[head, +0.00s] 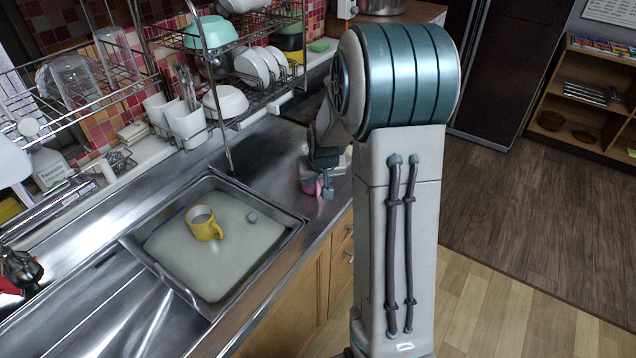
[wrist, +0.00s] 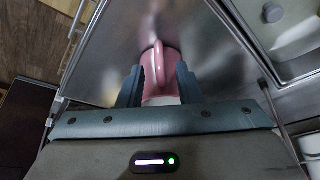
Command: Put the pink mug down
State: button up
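The pink mug (head: 309,186) shows in the head view at the counter to the right of the sink, partly hidden by my gripper (head: 322,188). In the wrist view the pink mug (wrist: 160,66) sits between the two fingers of my gripper (wrist: 159,88), with its handle facing the camera. The fingers appear to touch it on both sides. A pink reflection shows on the steel beyond it. I cannot tell whether its base touches the counter.
A sink (head: 290,234) holds a yellow mug (head: 204,224) and a small grey round piece (head: 252,217). A dish rack (head: 262,92) with bowls and plates stands behind the counter. Bare steel counter (head: 262,160) lies between sink and rack.

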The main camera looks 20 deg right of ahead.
jog(key=d+v, duration=0.1)
jog(key=v, duration=0.9)
jog(key=s+a+r+n+g, duration=0.1)
jog(key=s+a, duration=0.4)
jog(key=s, duration=0.6)
jog(key=s+a+r+n, duration=0.1)
jog(key=s+a+r, duration=0.1)
jog(key=s+a, duration=0.4)
jog(key=s, duration=0.5)
jog(key=shift+a+g+y+b, duration=0.3)
jog(key=shift+g+y+b, duration=0.05)
jog(key=shift+g+y, duration=0.05)
